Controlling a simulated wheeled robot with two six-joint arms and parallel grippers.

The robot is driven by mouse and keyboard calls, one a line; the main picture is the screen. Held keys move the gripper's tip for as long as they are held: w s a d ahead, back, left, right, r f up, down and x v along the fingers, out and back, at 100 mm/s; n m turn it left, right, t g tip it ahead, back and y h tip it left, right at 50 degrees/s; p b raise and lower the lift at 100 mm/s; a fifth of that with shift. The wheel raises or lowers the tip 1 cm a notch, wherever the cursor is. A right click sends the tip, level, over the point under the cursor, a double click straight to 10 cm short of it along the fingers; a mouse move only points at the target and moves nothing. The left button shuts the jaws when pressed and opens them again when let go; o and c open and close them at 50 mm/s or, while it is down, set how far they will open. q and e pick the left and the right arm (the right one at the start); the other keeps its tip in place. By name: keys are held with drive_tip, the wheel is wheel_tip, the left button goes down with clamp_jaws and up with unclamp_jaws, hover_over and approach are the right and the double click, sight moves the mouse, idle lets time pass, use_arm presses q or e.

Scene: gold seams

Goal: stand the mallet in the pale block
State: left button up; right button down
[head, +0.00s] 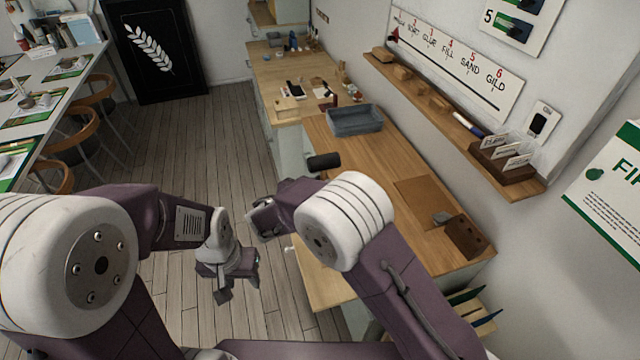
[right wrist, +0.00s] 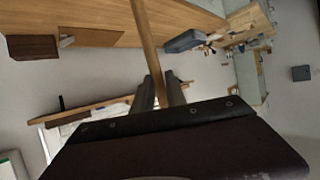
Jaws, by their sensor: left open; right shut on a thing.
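The mallet shows its dark cylindrical head (head: 323,161) above the bench's near edge in the head view; its handle is hidden there behind my right arm. In the right wrist view its long wooden handle (right wrist: 145,35) runs up between the fingers of my right gripper (right wrist: 160,92), which is shut on it. A small pale block (head: 286,104) sits on the far part of the bench; I cannot make out a hole in it. My left gripper (head: 238,285) is open and empty over the floor, left of the bench and apart from everything.
A grey-blue bin (head: 355,120) stands on the wooden bench beyond the mallet head. A dark brown block with holes (head: 467,237) and a brown mat (head: 425,200) lie at the bench's right. Small tools clutter the far bench. A wall shelf (head: 455,120) runs above. The bench middle is clear.

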wheel_tip(320, 180, down, 8)
drive_tip(key=b, duration=1.2)
idle(3.6)
drive_tip(key=shift+s, duration=0.1)
drive_tip(key=c, duration=1.3)
unclamp_jaws()
drive_tip(key=shift+s+a, duration=0.1)
